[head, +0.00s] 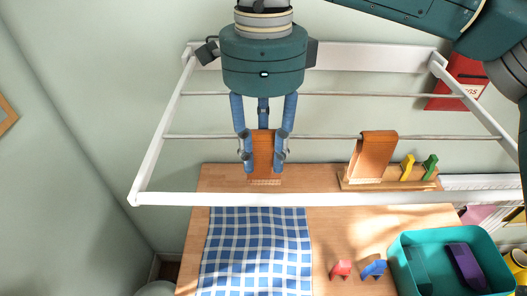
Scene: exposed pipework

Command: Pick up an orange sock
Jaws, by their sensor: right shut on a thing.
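My right gripper (264,160), with blue fingers, points down over the drying rack and is shut on an orange sock (262,150). That sock is at the rack's front thin rail, its top overlapping the rail in the picture; I cannot tell whether it still rests on it. A second orange sock (373,155) hangs folded over the same rail to the right, apart from the gripper. My left gripper is out of view.
The white drying rack (300,199) stands out from the wall above a wooden table (335,225). On the table are a blue checked cloth (257,250), red (340,269) and blue (373,269) pieces, and a teal bin (403,262). Yellow (407,167) and green (430,166) figures stand behind.

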